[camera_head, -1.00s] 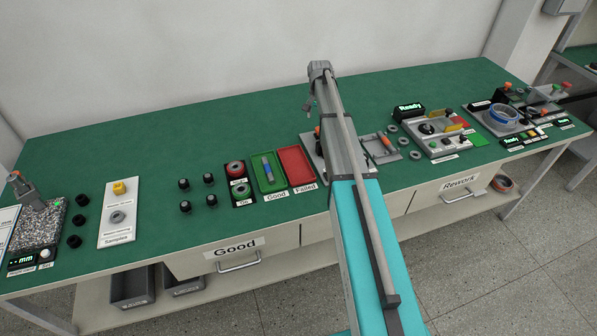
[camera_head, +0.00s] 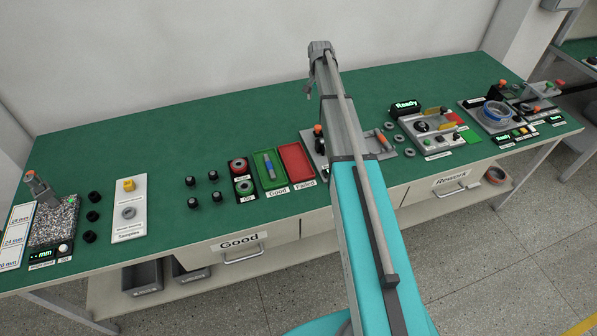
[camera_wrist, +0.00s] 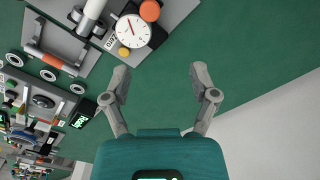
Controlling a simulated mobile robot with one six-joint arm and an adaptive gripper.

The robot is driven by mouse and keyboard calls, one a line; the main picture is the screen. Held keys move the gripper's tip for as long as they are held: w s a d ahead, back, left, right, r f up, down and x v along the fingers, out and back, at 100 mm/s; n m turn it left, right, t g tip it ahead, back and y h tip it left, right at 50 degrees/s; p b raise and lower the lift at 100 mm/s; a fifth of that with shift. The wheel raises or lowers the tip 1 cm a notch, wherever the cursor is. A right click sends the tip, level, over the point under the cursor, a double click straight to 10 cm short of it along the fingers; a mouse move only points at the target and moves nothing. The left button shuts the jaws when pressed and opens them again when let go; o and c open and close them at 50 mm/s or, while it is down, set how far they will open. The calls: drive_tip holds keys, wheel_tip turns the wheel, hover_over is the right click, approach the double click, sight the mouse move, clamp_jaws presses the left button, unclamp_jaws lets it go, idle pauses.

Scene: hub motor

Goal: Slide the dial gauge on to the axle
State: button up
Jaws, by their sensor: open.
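The dial gauge (camera_wrist: 132,30) has a round white face with a red needle. It is at the top of the wrist view, on a dark block with an orange knob, a yellow knob and a ZERO label. A pale cylinder (camera_wrist: 93,12) lies just left of it; I cannot tell whether this is the axle. In the head view my arm hides most of this station. My gripper (camera_wrist: 160,73) is open and empty, its fingers wide apart over bare green bench top, apart from the gauge. In the head view it shows small at the arm's end (camera_head: 309,88).
The green (camera_head: 258,181) and red (camera_head: 310,178) trays stand left of my arm. The bench behind is clear.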

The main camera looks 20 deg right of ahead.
drive_tip(key=s+a+f+n+b, duration=0.1)
drive_tip(key=s+a, duration=0.4)
drive_tip(key=s, duration=0.5)
drive_tip(key=s+a+f+n+b, duration=0.2)
drive_tip(key=s+a, duration=0.4)
drive_tip(key=s, duration=0.4)
drive_tip(key=s+a+f+n+b, duration=0.2)
drive_tip(key=s+a+n+b, duration=0.1)
drive_tip(key=s, duration=0.7)
drive_tip(key=shift+a+f+n, duration=0.25)
drive_tip(key=shift+a+n, duration=0.55)
drive_tip(key=shift+a, duration=0.35)
drive_tip(key=shift+w, duration=0.15)
wheel_tip(320, 180, up, 7)
drive_tip(key=m+p, duration=0.7)
drive_tip(key=m, duration=0.1)
hover_over(318, 126)
drive_tip(key=shift+r, duration=0.1)
wheel_tip(318, 126, down, 14)
drive_tip(key=b, duration=1.3)
drive_tip(key=shift+r+b, duration=0.1)
drive_tip(key=shift+b, duration=0.2)
